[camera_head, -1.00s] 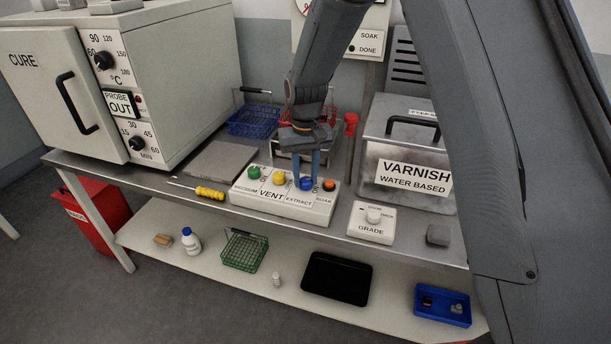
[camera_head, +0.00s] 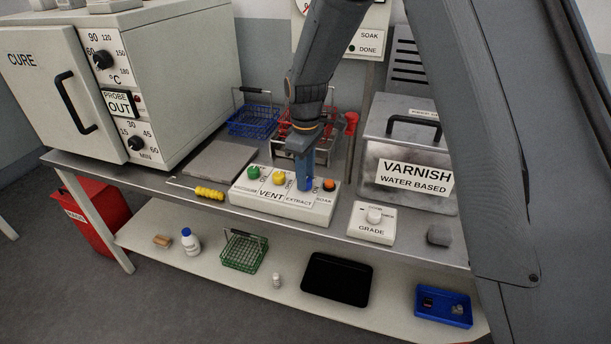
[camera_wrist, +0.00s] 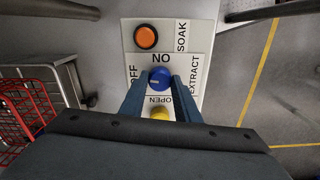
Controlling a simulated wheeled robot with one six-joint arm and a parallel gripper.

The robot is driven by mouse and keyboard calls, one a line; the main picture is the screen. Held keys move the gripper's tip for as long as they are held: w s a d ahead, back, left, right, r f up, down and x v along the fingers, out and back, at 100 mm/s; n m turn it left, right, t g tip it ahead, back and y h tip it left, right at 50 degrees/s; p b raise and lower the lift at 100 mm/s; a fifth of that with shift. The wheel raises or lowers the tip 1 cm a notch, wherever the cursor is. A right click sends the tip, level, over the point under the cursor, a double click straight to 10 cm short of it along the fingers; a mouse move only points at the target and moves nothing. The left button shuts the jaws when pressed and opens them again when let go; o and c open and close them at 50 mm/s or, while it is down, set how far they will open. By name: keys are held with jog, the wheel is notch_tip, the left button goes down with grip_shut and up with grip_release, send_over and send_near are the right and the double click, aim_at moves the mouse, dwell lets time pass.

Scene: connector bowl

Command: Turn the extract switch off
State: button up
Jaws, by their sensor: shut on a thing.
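The blue extract knob (camera_wrist: 160,79) sits on the white control box (camera_head: 262,206), which stands on the grey bench. A pale mark on the knob's face points toward the "OFF" side. My gripper (camera_wrist: 160,85) reaches down over the box with one finger on each side of the blue knob, shut on it. In the head view my gripper (camera_head: 306,184) hides most of the knob.
A green knob (camera_head: 254,172), a yellow knob (camera_head: 279,177) and an orange knob (camera_head: 329,185) share the box. A grade box (camera_head: 372,222) and the varnish tank (camera_head: 398,195) stand to the right. Wire baskets (camera_head: 254,121) stand behind.

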jog(key=shift+n, duration=0.7)
jog(key=shift+r, duration=0.1)
jog(key=o, duration=1)
jog(key=shift+o, duration=0.2)
jog(key=shift+r+b, duration=1.05)
jog(key=shift+r, duration=2.8)
